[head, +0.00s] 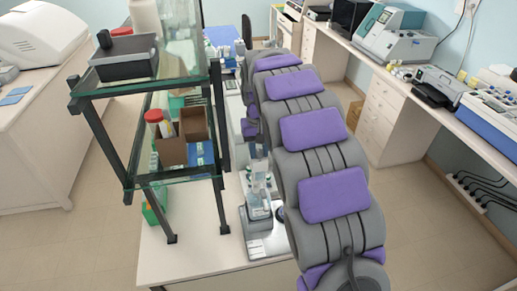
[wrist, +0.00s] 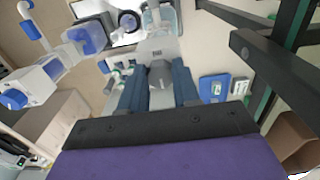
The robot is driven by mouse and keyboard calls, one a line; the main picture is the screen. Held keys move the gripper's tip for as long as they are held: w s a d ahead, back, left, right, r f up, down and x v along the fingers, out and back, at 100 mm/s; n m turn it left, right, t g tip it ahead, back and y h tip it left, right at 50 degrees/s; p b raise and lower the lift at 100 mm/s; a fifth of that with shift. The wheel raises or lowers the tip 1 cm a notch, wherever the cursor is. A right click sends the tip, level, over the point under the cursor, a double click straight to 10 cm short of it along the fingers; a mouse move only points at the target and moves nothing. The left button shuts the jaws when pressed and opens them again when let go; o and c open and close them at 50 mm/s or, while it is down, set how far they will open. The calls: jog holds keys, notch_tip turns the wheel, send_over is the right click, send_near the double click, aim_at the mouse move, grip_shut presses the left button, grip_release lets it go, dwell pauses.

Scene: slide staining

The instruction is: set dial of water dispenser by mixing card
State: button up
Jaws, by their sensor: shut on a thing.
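My gripper (wrist: 159,88) shows in the wrist view with two blue fingers, shut on a grey rounded piece (wrist: 160,73). I cannot tell whether this piece is the dial of the water dispenser. Just beyond it is a pale translucent block (wrist: 158,48) with a small dark mark. In the head view a dispenser-like device (head: 258,207) with a grey base and clear upper part stands on the white bench, left of my arm. A white printed sheet (head: 256,248), perhaps the mixing card, lies at its base. My arm partly covers the device's right side.
A black-framed glass shelf (head: 130,75) stands close left of the device; its dark bar (wrist: 265,60) is near my gripper in the wrist view. A brown box (head: 195,125) is on the shelf.

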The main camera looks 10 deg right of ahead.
aim_at(258, 152)
jog(key=o, duration=1.1)
jog(key=shift+c, duration=0.2)
jog(key=shift+r, duration=0.1)
notch_tip(258, 152, up, 17)
jog(key=p, duration=0.3)
jog(key=s+f+b, duration=0.4)
jog(key=s+f, duration=0.5)
jog(key=s, duration=0.5)
jog(key=s+f+g+b, duration=0.1)
jog(key=s+f+b, duration=0.4)
jog(key=s+f, duration=0.4)
jog(key=s+f+b, duration=0.5)
jog(key=s+f, duration=0.4)
jog(key=s, duration=0.9)
jog(key=shift+s+f+g, duration=0.15)
jog(key=shift+s+g, duration=0.25)
